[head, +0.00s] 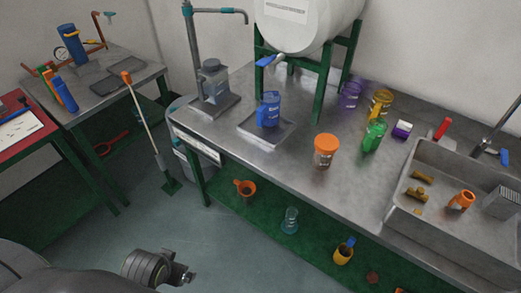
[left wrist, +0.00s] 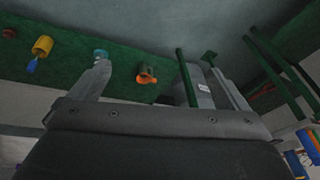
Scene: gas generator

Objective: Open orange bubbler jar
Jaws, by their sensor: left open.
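The orange bubbler jar (head: 326,157) is a clear jar with an orange lid (head: 326,142). It stands upright on the metal bench in the head view, with the lid on. My left gripper (head: 184,274) is low at the bottom left of the head view, over the floor and well apart from the jar. In the left wrist view its two fingers (left wrist: 158,72) are spread wide with nothing between them. The jar is not seen in the left wrist view. My right gripper is in neither view.
Green (head: 374,136), yellow (head: 381,103) and purple (head: 349,95) jars stand right of and behind the orange jar. A blue jug (head: 268,109) sits on a plate to its left. A sink (head: 410,223) lies to the right. A green lower shelf (head: 268,220) holds an orange vessel (head: 245,189).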

